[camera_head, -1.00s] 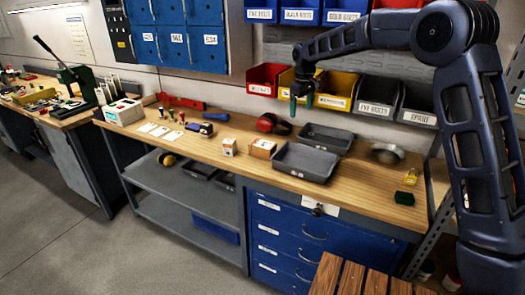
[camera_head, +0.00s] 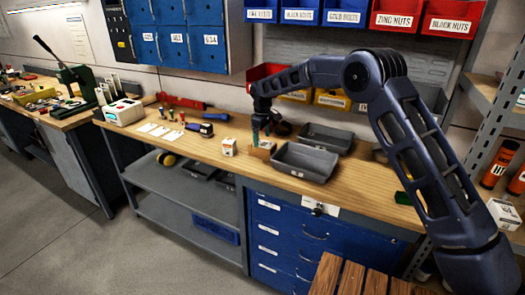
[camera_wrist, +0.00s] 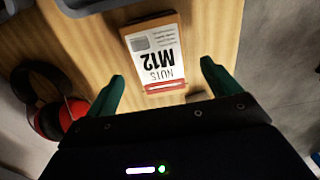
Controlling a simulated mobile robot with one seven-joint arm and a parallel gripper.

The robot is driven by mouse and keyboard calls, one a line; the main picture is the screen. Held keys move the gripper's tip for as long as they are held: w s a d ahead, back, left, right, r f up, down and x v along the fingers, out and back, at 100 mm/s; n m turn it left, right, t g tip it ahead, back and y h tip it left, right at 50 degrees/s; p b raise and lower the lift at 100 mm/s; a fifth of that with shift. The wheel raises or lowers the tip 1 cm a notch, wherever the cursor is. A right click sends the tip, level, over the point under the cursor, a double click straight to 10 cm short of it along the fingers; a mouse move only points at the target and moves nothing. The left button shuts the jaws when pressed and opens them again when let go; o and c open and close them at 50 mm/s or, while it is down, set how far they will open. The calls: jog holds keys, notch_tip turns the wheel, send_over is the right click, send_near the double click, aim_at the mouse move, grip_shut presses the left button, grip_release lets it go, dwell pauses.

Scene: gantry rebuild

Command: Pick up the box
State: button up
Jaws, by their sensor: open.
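A small cardboard box (camera_head: 258,153) sits on the wooden workbench, just left of a grey tray. In the wrist view the box (camera_wrist: 160,55) shows a white label reading "NUTS M12". My gripper (camera_head: 263,136) points down right above this box and partly covers it in the head view. In the wrist view the green fingers of my gripper (camera_wrist: 163,70) are spread apart with nothing between their tips. The box lies beyond them, roughly centred. I cannot tell the exact height left between the fingertips and the box.
Another small white box (camera_head: 229,147) stands close on the left. Grey trays (camera_head: 303,164) (camera_head: 326,138) are on the right. Red ear muffs (camera_wrist: 55,112) lie beside the box. Wall bins (camera_head: 331,99) hang behind. The bench is clear in front of the box.

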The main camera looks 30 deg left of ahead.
aim_at(262, 144)
jog(key=shift+d+f, duration=0.1)
jog(key=shift+f, duration=2.9)
jog(key=c, duration=1.5)
notch_tip(262, 144, up, 20)
jog(key=w+d+r+m, duration=0.1)
jog(key=w+d+m, duration=0.1)
jog(key=d+m, duration=0.3)
jog(key=w+d+r+m, duration=0.1)
jog(key=w+d+m, duration=0.2)
jog(key=d, duration=1.1)
jog(key=shift+w+m, duration=0.35)
jog(key=shift+m, duration=0.65)
